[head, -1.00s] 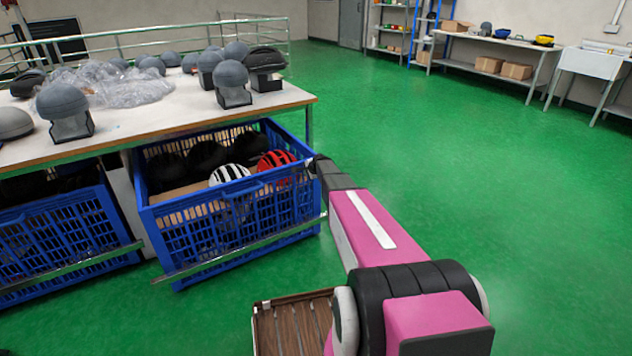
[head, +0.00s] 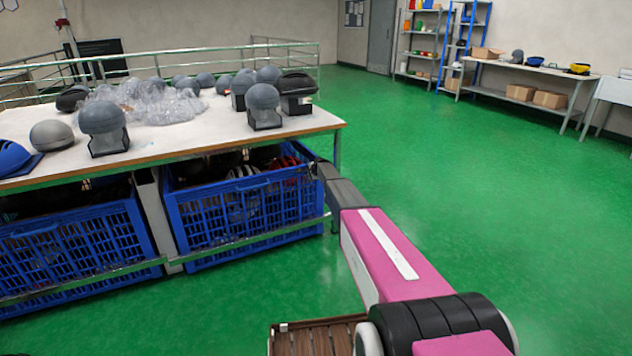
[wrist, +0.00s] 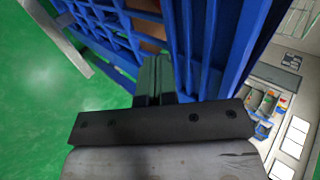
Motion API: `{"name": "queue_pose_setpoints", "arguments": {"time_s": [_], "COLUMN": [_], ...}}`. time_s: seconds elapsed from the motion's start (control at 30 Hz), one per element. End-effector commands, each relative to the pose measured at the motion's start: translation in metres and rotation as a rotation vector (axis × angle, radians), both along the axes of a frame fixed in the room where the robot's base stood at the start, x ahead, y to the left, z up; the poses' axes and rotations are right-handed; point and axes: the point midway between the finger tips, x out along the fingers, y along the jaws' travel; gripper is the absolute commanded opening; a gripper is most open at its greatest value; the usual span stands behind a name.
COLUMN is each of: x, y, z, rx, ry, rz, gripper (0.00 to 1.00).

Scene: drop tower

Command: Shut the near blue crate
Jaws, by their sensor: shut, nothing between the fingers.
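The blue crate (head: 215,187) I am at sits under the table, on the right in the head view. My gripper (head: 314,168) is at the crate's upper right front corner, partly hidden by my own arm. In the wrist view my gripper (wrist: 154,75) is shut and empty, its fingers against or very near the blue lattice wall (wrist: 205,40); I cannot tell if they touch.
A second blue crate (head: 75,240) stands under the table to the left. The table (head: 190,140) carries grey helmets on stands and clear plastic wrap. A metal rail (head: 250,241) runs low across the crate fronts. Open green floor (head: 450,200) lies to the right.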

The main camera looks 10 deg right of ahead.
Motion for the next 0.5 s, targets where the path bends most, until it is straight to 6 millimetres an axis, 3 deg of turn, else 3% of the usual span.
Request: {"name": "queue_pose_setpoints", "arguments": {"time_s": [0.03, 0.2, 0.5], "x": [0.013, 0.033, 0.045], "y": [0.002, 0.009, 0.014], "z": [-0.001, -0.001, 0.000], "rx": [-0.001, -0.002, 0.000], "ry": [-0.001, -0.002, -0.002], "rz": [0.000, 0.001, -0.001], "gripper": [0.00, 0.00, 0.00]}}
